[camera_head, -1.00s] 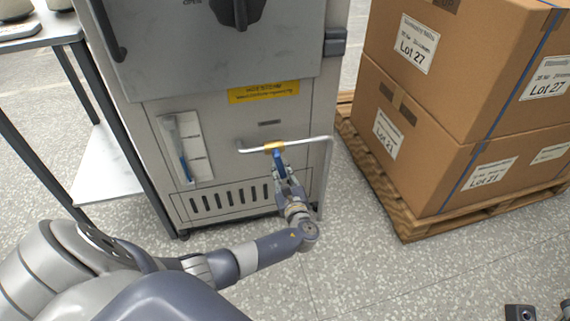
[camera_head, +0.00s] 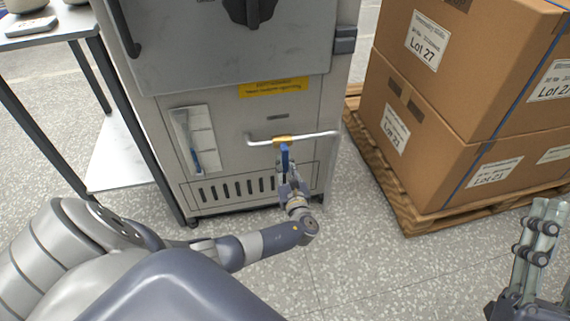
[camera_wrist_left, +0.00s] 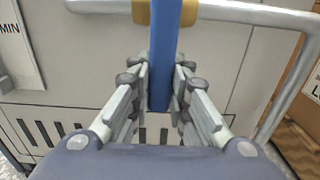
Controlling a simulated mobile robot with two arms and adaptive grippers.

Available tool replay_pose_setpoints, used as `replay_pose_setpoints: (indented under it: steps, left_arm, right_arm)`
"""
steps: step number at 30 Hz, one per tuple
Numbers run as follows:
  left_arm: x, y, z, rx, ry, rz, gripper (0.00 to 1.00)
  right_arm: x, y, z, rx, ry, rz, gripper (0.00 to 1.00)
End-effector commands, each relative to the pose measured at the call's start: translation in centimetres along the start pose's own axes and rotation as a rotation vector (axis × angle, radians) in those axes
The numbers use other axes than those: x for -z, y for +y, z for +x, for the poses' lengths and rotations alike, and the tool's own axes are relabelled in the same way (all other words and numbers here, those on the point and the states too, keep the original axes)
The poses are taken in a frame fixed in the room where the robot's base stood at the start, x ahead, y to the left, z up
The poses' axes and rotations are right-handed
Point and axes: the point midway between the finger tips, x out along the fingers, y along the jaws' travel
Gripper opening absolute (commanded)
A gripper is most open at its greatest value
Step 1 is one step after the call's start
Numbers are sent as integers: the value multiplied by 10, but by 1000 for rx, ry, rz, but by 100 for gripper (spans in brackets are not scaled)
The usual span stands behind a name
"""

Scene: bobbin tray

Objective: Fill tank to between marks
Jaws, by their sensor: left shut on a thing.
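The grey tank cabinet (camera_head: 240,115) stands in front of me. A pale pipe (camera_head: 315,135) crosses its front, with a yellow-collared valve (camera_head: 283,140) and a blue lever (camera_head: 285,156) pointing down from it. My left gripper (camera_head: 286,174) is shut on the blue lever; the left wrist view shows the lever (camera_wrist_left: 163,55) between both fingers (camera_wrist_left: 163,88). A gauge panel (camera_head: 203,140) with a tube sits left of the valve; its liquid level is too small to read surely. My right gripper (camera_head: 543,215) is raised at lower right, empty.
Strapped cardboard boxes (camera_head: 450,100) stand on a wooden pallet (camera_head: 415,222) to the right. A table (camera_head: 50,38) with a lower shelf is at the left. The speckled floor (camera_head: 370,270) before the cabinet is open.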

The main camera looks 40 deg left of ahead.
Motion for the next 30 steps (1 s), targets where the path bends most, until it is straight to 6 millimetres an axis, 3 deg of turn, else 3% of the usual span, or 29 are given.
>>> replay_pose_setpoints:
  steps: [6,7,9,10,22,26,30]
  left_arm:
    - [1,1,0,0,0,8,0]
    - [1,1,0,0,0,8,19]
    - [1,1,0,0,0,7,35]
    - [1,1,0,0,0,7,38]
    - [1,0,-6,0,1,3,38]
    - [2,0,-24,2,3,3,38]
    - [2,0,-55,2,4,2,38]
  right_arm:
    - [0,0,0,0,1,0,40]
    - [0,0,0,0,1,0,40]
    - [0,0,0,0,1,0,40]
    - [0,0,0,0,1,-1,40]
    - [1,0,0,1,3,1,40]
    - [1,0,0,1,2,1,40]
    - [1,0,0,1,2,1,40]
